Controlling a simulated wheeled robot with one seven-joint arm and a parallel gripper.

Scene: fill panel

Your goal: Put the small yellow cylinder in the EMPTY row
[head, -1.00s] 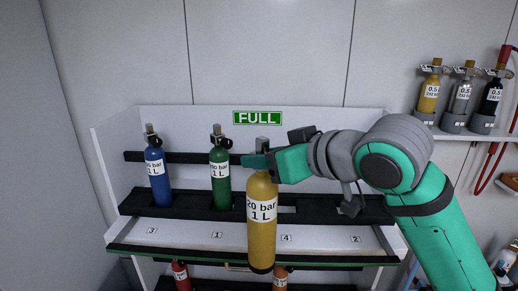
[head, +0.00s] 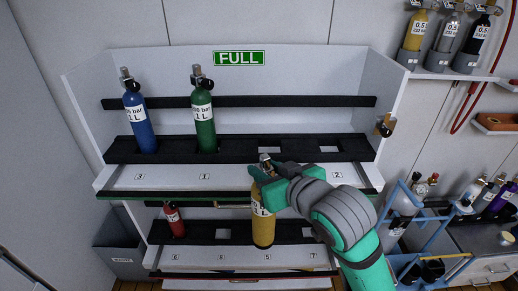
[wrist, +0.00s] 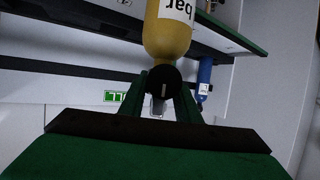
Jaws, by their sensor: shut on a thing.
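The yellow cylinder (head: 263,226), with a white label, hangs upright from my gripper (head: 266,176), which is shut on its valve end. The wrist view shows its yellow body (wrist: 168,32) and dark neck between the fingertips (wrist: 160,88). In the head view it overlaps the lower row (head: 200,231), near label 5. I cannot tell whether its base touches the rack there or hangs in front. The upper row (head: 170,150) is under a green FULL sign (head: 240,58). No EMPTY sign is visible.
A blue cylinder (head: 139,120) and a green cylinder (head: 204,118) stand in the upper row, with two bare slots to their right. A red cylinder (head: 174,220) stands at the lower row's left. Bare slots show either side of the yellow cylinder. A blue trolley (head: 424,222) stands right.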

